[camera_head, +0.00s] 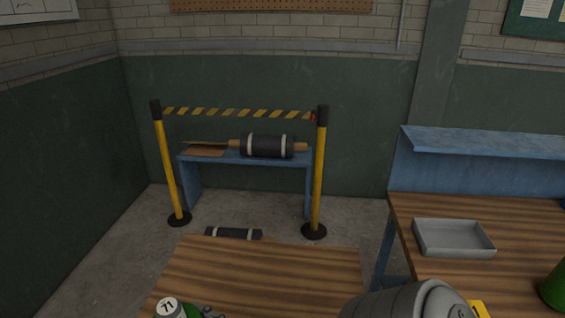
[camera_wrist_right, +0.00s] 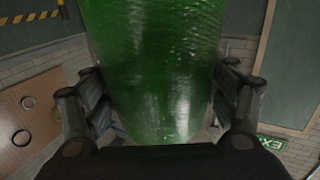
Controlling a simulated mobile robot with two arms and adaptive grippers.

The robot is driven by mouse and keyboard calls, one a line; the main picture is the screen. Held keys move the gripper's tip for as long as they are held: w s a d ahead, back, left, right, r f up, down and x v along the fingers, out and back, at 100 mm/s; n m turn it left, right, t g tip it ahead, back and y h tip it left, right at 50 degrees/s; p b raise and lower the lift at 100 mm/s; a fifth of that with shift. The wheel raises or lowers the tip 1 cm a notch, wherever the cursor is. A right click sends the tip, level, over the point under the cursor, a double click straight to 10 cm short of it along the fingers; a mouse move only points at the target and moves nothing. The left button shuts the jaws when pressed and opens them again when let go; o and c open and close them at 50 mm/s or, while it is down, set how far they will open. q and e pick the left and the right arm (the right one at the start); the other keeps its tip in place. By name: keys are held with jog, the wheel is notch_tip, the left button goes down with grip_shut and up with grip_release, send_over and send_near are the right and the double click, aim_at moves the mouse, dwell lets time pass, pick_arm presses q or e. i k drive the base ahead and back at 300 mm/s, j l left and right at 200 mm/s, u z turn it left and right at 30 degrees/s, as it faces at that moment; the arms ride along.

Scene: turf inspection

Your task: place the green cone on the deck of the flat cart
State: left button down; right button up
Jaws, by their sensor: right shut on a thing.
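My left gripper is not in view.
A white-topped item marked 71 (camera_head: 169,307) shows at the wood top's front left. A workbench (camera_head: 510,210) at right bears a grey tray (camera_head: 453,238). A green object (camera_head: 553,288) is cut off at the right edge. Yellow posts (camera_head: 319,170) with striped tape stand behind.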

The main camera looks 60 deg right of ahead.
aim_at(266, 292)
jog(key=i+z, duration=0.1)
jog(key=z, duration=0.3)
jog(key=i+z, duration=0.1)
jog(key=z, duration=0.25)
jog(key=i+z, duration=0.1)
jog(key=z, duration=0.3)
jog(key=i+j+z, duration=0.1)
jog(key=z, duration=0.25)
jog(key=i+j+z, duration=0.25)
jog(key=i, duration=0.25)
